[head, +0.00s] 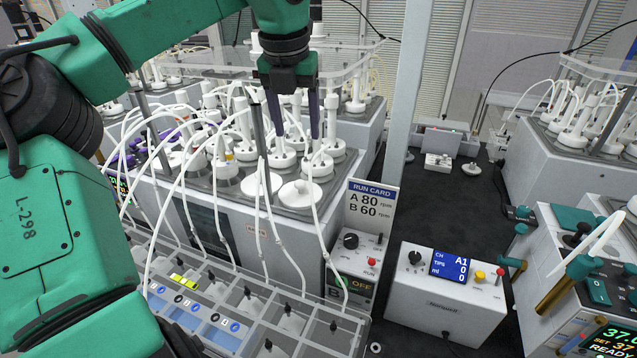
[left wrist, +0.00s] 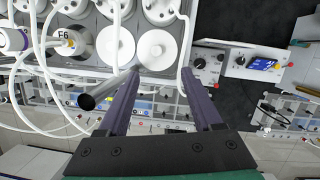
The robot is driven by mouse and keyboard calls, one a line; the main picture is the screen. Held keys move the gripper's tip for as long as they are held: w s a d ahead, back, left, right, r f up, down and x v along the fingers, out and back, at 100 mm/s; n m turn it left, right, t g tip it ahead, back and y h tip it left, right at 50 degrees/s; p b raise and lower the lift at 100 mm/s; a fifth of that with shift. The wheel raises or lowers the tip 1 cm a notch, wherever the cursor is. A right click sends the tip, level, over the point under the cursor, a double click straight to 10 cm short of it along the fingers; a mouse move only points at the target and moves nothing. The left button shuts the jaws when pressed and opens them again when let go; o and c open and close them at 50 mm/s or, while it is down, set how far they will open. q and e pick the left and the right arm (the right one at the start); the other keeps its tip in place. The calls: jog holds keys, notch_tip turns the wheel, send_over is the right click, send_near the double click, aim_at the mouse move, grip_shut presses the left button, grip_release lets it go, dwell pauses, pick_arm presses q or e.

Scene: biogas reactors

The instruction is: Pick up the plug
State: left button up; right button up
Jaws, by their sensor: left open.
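Two white round discs with small centre knobs, which look like plugs, lie on the grey top of the near reactor block; the right one (head: 300,195) and the left one (head: 262,184) are side by side. I cannot tell which piece the task means. In the left wrist view the right disc (left wrist: 157,49) shows just beyond and between the fingertips, and the left disc (left wrist: 115,45) is beside it. My left gripper (head: 297,134) is open and empty, pointing down above the reactor block, apart from the discs. My right gripper is not in view.
White tubes (head: 265,220) arch over the block's front and left. A metal rod (left wrist: 100,92) stands close to my left finger. White stoppered bottles (head: 318,165) stand behind the discs. A run card (head: 371,205) and control box (head: 445,290) are to the right. Dark bench (head: 440,205) is partly clear.

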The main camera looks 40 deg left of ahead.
pick_arm(q)
jog(key=p, duration=0.2)
send_near(299, 182)
jog(key=f, duration=0.1)
jog(key=p+x, duration=0.2)
jog(key=x, duration=0.1)
jog(key=p+x, duration=0.2)
jog(key=x, duration=0.2)
jog(key=shift+w, duration=0.25)
jog(key=shift+a+f, duration=0.2)
jog(key=shift+f, duration=0.15)
jog(key=shift+d, duration=0.1)
grip_shut()
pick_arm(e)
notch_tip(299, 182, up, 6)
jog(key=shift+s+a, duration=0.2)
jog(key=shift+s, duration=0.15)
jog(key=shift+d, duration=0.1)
